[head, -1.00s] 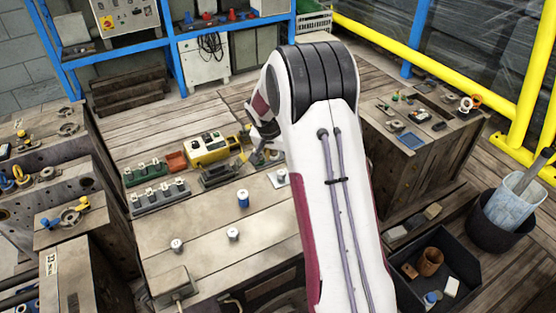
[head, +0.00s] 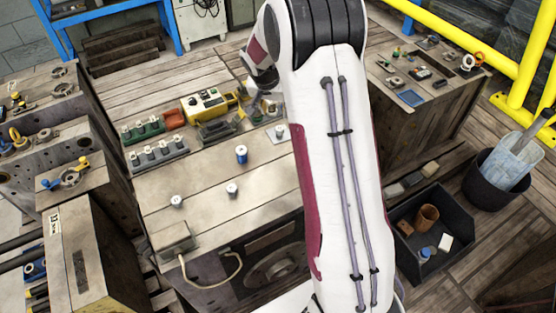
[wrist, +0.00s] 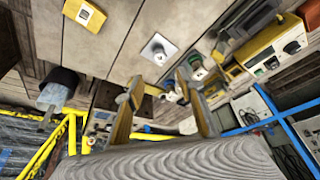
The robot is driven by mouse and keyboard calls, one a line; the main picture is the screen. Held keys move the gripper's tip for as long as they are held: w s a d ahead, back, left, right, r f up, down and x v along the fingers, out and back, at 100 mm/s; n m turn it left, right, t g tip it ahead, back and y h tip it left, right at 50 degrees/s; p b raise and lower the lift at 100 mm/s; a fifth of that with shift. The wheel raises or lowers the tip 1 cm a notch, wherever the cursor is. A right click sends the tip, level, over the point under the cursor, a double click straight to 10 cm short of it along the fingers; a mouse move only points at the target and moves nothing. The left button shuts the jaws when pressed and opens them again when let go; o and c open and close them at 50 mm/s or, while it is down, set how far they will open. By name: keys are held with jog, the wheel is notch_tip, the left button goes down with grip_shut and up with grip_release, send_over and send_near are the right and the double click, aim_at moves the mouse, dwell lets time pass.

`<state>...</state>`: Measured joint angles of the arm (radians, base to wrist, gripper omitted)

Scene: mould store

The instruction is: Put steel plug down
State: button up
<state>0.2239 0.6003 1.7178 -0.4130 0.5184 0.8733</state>
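A small steel plug (head: 231,190) and a second one (head: 177,202) stand apart on the near part of the wooden bench (head: 215,215). A light square plate (head: 279,137) with a small round piece on it lies beside my arm; it also shows in the wrist view (wrist: 158,49). My gripper (wrist: 161,80) shows two fingers apart in the wrist view, with no plug clearly between them. A whitish round part (wrist: 197,73) shows just past the right fingertip; whether they touch is unclear. In the head view my arm hides most of the gripper.
A grey rack (head: 160,154) with several plugs, a green rack (head: 142,131), an orange bin (head: 173,118) and a yellow device (head: 205,104) crowd the bench's far side. A blue plug (head: 241,155) stands mid-bench. The bench's front is mostly clear. A black bin (head: 408,250) is at right.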

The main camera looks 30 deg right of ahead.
jog(key=s+a+r+n+t+y, duration=0.1)
jog(key=s+a+r+n, duration=0.1)
jog(key=s+a+r, duration=0.5)
jog(key=s+a+r+n, duration=0.2)
jog(key=s+a+r, duration=0.1)
jog(key=s+r, duration=0.65)
jog(key=s+a+r+n, duration=0.1)
jog(key=s+a, duration=0.2)
jog(key=s, duration=0.3)
jog(key=s+a+r+n+y, duration=0.1)
jog(key=s+a+n, duration=0.1)
jog(key=s, duration=0.5)
jog(key=s+a+r+n+t+y, duration=0.1)
jog(key=s+a, duration=0.2)
jog(key=s, duration=0.4)
jog(key=shift+a+r+n, duration=0.25)
jog(key=shift+a+n, duration=0.15)
